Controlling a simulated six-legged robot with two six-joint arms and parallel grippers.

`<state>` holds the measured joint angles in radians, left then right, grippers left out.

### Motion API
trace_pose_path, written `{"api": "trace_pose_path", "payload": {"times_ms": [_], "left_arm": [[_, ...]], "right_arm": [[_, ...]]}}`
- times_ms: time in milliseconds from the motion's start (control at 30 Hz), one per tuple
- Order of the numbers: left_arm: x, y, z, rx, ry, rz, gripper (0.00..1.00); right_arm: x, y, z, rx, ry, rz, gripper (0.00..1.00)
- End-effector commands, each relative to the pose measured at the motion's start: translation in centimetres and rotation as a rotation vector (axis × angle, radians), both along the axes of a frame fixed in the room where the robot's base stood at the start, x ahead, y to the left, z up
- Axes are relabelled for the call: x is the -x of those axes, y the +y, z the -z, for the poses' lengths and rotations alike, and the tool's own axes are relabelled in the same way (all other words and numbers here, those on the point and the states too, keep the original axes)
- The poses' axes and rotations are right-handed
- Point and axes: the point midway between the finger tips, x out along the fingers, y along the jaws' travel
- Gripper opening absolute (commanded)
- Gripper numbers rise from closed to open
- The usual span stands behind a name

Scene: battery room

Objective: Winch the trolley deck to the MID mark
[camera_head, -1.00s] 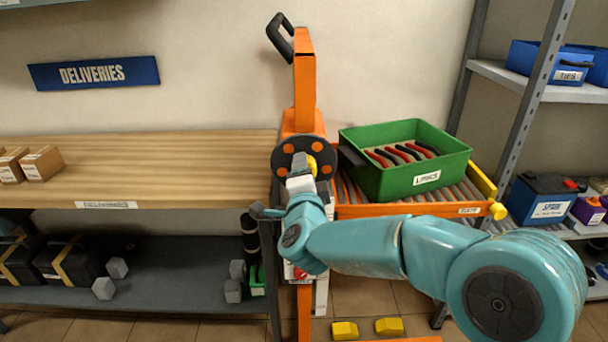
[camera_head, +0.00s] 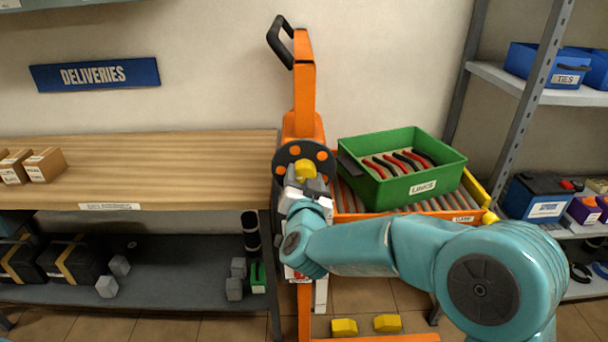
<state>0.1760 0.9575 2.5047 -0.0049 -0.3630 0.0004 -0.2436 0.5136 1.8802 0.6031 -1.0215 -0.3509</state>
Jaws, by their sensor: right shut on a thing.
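The orange trolley mast (camera_head: 304,88) stands against the wall with a black handle at its top. A dark winch wheel with orange spots (camera_head: 283,157) is on the mast, and its yellow crank knob (camera_head: 306,168) shows near the middle. My right gripper (camera_head: 305,186) is at the wheel, shut on the yellow knob, and partly hides the wheel. The trolley deck (camera_head: 452,214) has rollers and carries a green LINKS bin (camera_head: 422,187) with red and black links. No MID mark is readable; my arm covers part of the mast. My left gripper is not in view.
A wooden bench (camera_head: 190,165) stands left of the trolley, with small cartons (camera_head: 45,164) on it. A metal rack (camera_head: 538,90) stands to the right. Two yellow blocks (camera_head: 388,323) are low by the trolley base.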

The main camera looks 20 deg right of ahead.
Motion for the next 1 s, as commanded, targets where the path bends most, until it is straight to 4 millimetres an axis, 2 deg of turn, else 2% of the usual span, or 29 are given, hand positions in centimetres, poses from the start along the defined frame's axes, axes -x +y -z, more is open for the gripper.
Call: {"api": "trace_pose_path", "payload": {"times_ms": [1000], "left_arm": [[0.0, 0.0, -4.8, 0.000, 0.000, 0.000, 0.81]], "right_arm": [[0.0, -0.1, -0.2, 0.929, 0.269, -0.001, 0.26]]}}
